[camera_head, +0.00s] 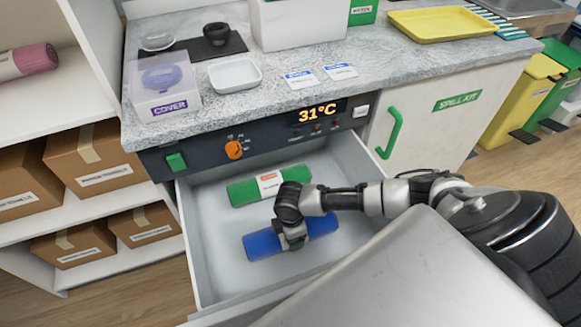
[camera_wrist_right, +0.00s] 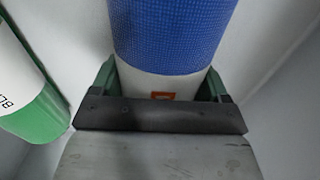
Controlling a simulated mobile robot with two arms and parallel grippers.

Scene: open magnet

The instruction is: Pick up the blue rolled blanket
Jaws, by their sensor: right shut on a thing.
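The blue rolled blanket (camera_head: 262,244) lies in the open drawer, nearer its front. In the right wrist view the blue roll (camera_wrist_right: 170,35) with a white band runs up from between the fingers. My right gripper (camera_head: 293,238) reaches in from the right and is shut on the blanket around its middle; its green fingers show on both sides of the white band in the right wrist view (camera_wrist_right: 165,85). The blanket seems to be still at the drawer floor; any gap below it is hidden. My left gripper is not in view.
A green roll (camera_head: 245,191) with a white label lies behind the blue one in the drawer (camera_head: 205,250). The counter (camera_head: 265,98) above holds a clear box, a white dish and a yellow tray (camera_head: 440,22). Shelves with cardboard boxes (camera_head: 100,158) stand at left.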

